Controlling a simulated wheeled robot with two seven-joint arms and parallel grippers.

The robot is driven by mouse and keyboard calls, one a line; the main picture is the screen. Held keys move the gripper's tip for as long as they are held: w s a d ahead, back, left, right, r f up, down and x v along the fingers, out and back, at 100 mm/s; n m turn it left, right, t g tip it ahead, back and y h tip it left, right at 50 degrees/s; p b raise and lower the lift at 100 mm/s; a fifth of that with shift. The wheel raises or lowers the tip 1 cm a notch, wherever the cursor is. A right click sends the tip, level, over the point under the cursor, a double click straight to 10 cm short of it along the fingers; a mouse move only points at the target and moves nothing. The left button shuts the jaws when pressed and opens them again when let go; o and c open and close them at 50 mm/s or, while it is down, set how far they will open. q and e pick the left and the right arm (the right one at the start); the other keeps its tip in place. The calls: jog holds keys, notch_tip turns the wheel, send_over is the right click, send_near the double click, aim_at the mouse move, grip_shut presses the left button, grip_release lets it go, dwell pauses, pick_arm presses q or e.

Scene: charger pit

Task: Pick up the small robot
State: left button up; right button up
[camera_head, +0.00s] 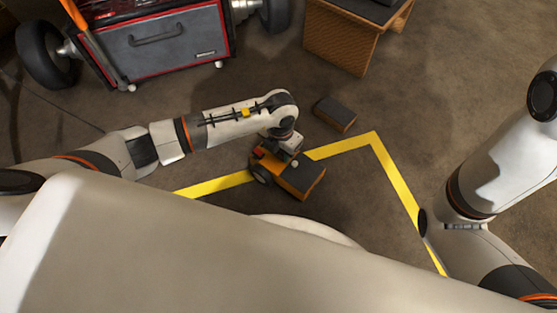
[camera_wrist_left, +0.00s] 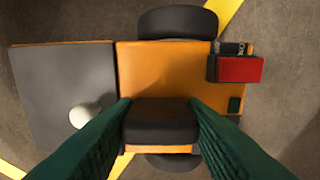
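The small robot (camera_head: 299,179) stands on the floor below my left wrist, next to the yellow line. It has an orange body, a dark grey flat front section with a pale round knob, and dark wheels. In the left wrist view the orange body (camera_wrist_left: 150,70) fills the middle, with a black block (camera_wrist_left: 160,122) and a red part on top. My left gripper (camera_wrist_left: 160,104) points down with its green fingers on either side of the black block. I cannot tell whether they press on it. My right arm is at the right edge; its gripper is out of view.
A dark box (camera_head: 335,113) lies on the floor just beyond the small robot. A grey, red-edged tool chest (camera_head: 170,45) stands at the upper left and a wooden stand (camera_head: 340,38) at the top. A yellow floor line (camera_head: 398,185) bends to the right. The floor between is clear.

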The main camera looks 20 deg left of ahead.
pick_arm(q)
grip_shut()
